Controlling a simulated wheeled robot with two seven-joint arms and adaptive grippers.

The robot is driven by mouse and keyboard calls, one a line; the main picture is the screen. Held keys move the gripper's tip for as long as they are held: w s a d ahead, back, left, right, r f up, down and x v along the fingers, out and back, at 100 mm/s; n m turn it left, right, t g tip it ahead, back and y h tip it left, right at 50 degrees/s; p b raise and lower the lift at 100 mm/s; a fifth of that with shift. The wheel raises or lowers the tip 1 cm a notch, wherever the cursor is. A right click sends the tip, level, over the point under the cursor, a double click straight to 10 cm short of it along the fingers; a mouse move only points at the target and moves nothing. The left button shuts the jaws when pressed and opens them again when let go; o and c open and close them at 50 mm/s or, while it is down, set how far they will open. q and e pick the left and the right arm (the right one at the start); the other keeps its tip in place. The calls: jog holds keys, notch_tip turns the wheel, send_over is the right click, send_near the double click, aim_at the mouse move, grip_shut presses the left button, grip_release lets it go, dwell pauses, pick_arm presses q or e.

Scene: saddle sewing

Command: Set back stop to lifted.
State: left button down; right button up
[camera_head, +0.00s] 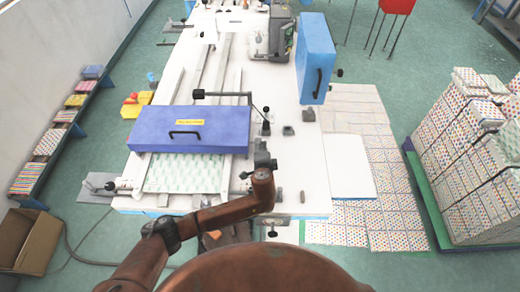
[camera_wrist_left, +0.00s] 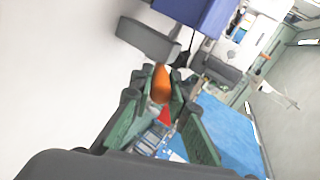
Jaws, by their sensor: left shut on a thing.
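My left gripper (camera_head: 263,160) is over the front edge of the white machine table (camera_head: 285,165), just right of the blue cover (camera_head: 190,128). In the left wrist view its green fingers (camera_wrist_left: 162,98) are closed around a small orange piece (camera_wrist_left: 162,82). The fingers hide most of what this piece joins. Two grey blocks (camera_wrist_left: 148,38) (camera_wrist_left: 222,70) lie beyond the fingertips. I cannot tell which part is the back stop, or whether it is lifted. My right gripper is not in view.
A black-knobbed lever (camera_head: 266,118) stands behind the gripper. A blue upright box (camera_head: 315,58) is at the back right. A white side board (camera_head: 347,166) lies right of the table. Stacked dotted boxes (camera_head: 465,150) fill the right side.

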pick_arm(q)
jog(key=shift+f, duration=0.2)
jog(key=c, duration=1.8)
grip_release()
jog(key=shift+c, duration=0.2)
jog(key=shift+r, duration=0.15)
jog(key=v, duration=1.2)
